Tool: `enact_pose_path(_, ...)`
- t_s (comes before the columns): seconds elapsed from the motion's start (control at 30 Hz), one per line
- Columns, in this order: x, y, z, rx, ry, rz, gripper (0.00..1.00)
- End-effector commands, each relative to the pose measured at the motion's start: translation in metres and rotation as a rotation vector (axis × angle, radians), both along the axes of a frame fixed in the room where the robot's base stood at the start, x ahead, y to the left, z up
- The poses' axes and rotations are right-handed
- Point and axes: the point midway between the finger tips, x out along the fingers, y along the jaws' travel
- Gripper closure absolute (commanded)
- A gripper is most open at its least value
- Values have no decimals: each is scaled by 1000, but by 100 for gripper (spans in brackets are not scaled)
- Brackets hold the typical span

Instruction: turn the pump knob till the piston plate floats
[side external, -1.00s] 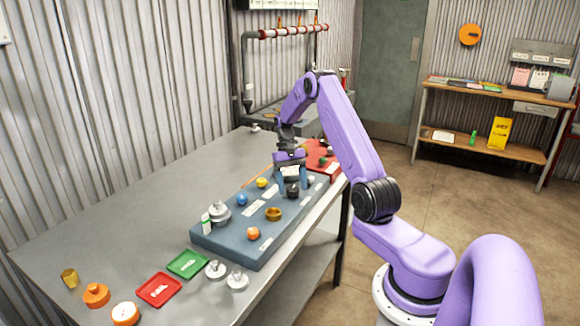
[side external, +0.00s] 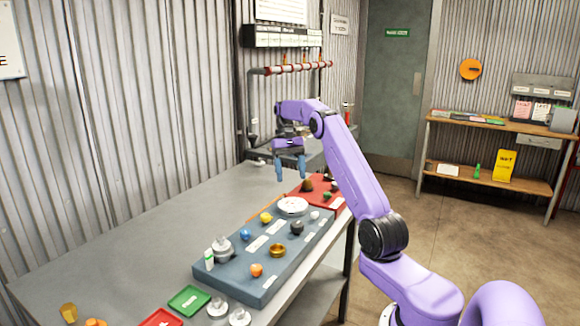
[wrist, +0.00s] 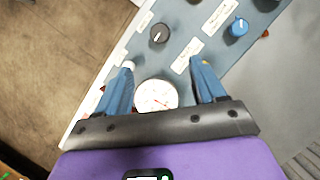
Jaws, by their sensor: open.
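The blue-grey panel (side external: 228,272) lies on the bench with several small coloured knobs. A black knob (side external: 297,228), also in the wrist view (wrist: 159,34), sits near its right edge. A blue knob (side external: 245,235) and a yellow knob (side external: 266,218) are along the left side. I cannot tell which is the pump knob. A silver stepped disc piece (side external: 223,250) stands at the near left corner; whether it is the piston plate, or floats, I cannot tell. A white dial gauge (side external: 293,206) sits at the far end. My gripper (side external: 291,177) is open and empty above the gauge.
A red tray (side external: 322,205) with dark and green pieces adjoins the panel's far end. Green (side external: 189,300) and red (side external: 163,318) trays and loose silver pieces (side external: 240,317) lie near the front.

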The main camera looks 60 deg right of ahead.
Motion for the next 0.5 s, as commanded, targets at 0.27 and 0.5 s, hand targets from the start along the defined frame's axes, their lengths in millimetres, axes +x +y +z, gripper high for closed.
enact_pose_path(0.27, 5, -4, 15, -1, -1, 0, 30)
enact_pose_path(0.5, 5, -5, 19, 0, 0, 0, 30)
